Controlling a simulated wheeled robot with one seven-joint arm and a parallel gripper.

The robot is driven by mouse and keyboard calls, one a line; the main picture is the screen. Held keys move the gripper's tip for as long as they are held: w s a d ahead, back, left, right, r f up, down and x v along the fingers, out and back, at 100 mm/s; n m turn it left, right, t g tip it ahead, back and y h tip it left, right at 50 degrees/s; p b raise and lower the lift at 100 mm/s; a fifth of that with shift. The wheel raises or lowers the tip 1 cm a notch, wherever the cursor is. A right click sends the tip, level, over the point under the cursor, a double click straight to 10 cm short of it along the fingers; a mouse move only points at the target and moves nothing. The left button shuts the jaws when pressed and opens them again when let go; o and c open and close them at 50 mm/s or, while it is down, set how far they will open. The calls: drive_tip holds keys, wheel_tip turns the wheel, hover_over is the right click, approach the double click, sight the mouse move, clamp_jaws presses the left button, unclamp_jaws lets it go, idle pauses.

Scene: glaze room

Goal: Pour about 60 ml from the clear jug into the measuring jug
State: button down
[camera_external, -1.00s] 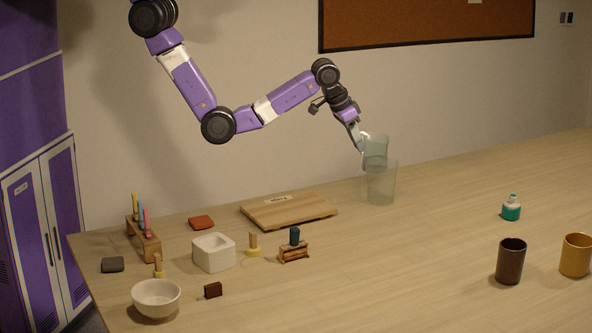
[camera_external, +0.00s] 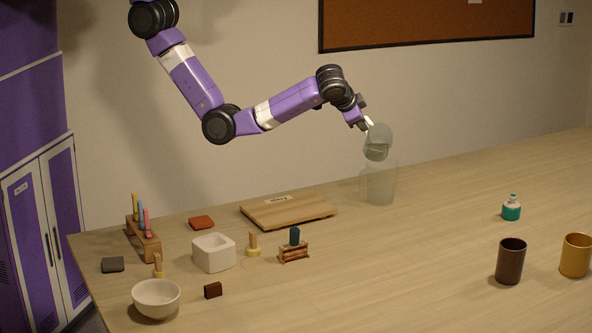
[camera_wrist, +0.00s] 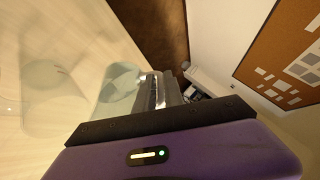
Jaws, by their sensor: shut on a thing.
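The clear jug (camera_external: 378,143) is in my gripper (camera_external: 368,123), tilted with its mouth toward the lower right, above the measuring jug. The measuring jug (camera_external: 380,184) is a see-through, upright vessel on the table, with its handle on the left. In the wrist view the clear jug (camera_wrist: 119,88) is beside the jaws, and the measuring jug (camera_wrist: 55,95) is a faint outline further left. My gripper is shut on the clear jug. I cannot make out a stream or the liquid level in either jug.
A wooden board (camera_external: 288,209) lies left of the measuring jug. A teal-and-white bottle (camera_external: 511,208), a dark cup (camera_external: 510,261) and a yellow cup (camera_external: 575,256) stand to the right. A white bowl (camera_external: 156,298) and small tools are at left. The table around the measuring jug is clear.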

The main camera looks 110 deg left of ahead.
drive_tip(key=r+y, duration=0.1)
drive_tip(key=d+r+y+b, duration=0.1)
drive_tip(key=shift+w+d+r+m+y, duration=0.1)
drive_tip(key=shift+w+d+m+y, duration=0.1)
drive_tip(key=shift+w+m+y, duration=0.15)
drive_tip(key=shift+d+m+g+y+b, duration=0.25)
drive_tip(key=shift+d+g+y+b, duration=0.15)
drive_tip(key=shift+y+b, duration=0.2)
drive_tip(key=shift+d+r+y, duration=0.35)
drive_tip(key=shift+r+y, duration=0.05)
drive_tip(key=shift+y, duration=0.15)
drive_tip(key=shift+s+d+r+m, duration=0.15)
drive_tip(key=shift+s+d+m, duration=0.15)
drive_tip(key=shift+s+d, duration=0.1)
idle(0.7)
drive_tip(key=shift+w+d+r+y+b, duration=0.2)
drive_tip(key=shift+d+y+b, duration=0.1)
drive_tip(key=shift+d+y, duration=0.1)
drive_tip(key=shift+w+d+r+y+b, duration=0.1)
drive_tip(key=shift+d+r+y+b, duration=0.15)
drive_tip(key=shift+d+y, duration=0.15)
idle(1.0)
